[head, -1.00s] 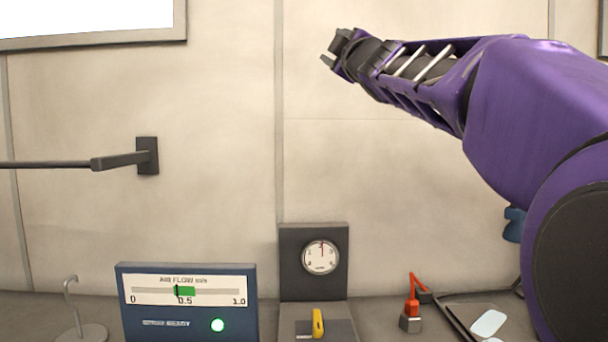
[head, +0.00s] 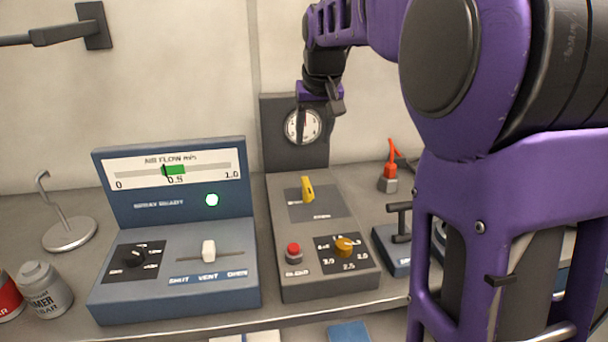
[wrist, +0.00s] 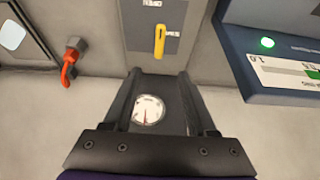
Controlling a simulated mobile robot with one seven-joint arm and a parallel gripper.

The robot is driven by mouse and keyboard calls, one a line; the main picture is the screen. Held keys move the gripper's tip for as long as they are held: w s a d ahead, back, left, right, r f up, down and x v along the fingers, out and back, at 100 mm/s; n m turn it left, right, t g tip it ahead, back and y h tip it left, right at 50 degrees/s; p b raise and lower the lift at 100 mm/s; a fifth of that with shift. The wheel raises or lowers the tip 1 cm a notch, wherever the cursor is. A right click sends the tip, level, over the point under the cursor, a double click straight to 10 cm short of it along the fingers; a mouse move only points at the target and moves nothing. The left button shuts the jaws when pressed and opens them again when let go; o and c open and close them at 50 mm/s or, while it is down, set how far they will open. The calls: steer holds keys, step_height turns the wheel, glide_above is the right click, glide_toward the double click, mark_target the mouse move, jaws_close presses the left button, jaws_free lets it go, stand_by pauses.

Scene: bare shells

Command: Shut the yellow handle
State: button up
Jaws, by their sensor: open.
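The yellow handle (head: 308,189) stands on a grey plate on top of the dark grey console, below its round gauge (head: 302,126). It also shows in the wrist view (wrist: 159,42), beyond my fingertips. My gripper (head: 318,128) is open and empty, in front of the gauge in the head view and above the handle, apart from it. In the wrist view my two fingers (wrist: 160,75) frame the gauge. The labels beside the handle are too small to read surely.
A blue air flow panel (head: 175,225) with a green light stands left of the console. A red-handled valve (head: 390,172) is to the right. A red button (head: 293,253) and an orange knob (head: 344,246) sit on the console front. A hook stand (head: 68,234) is far left.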

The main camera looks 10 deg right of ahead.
mark_target(307, 184)
steer(key=b+x, duration=0.2)
steer(key=x, duration=1.5)
steer(key=shift+w, duration=0.1)
jaws_close()
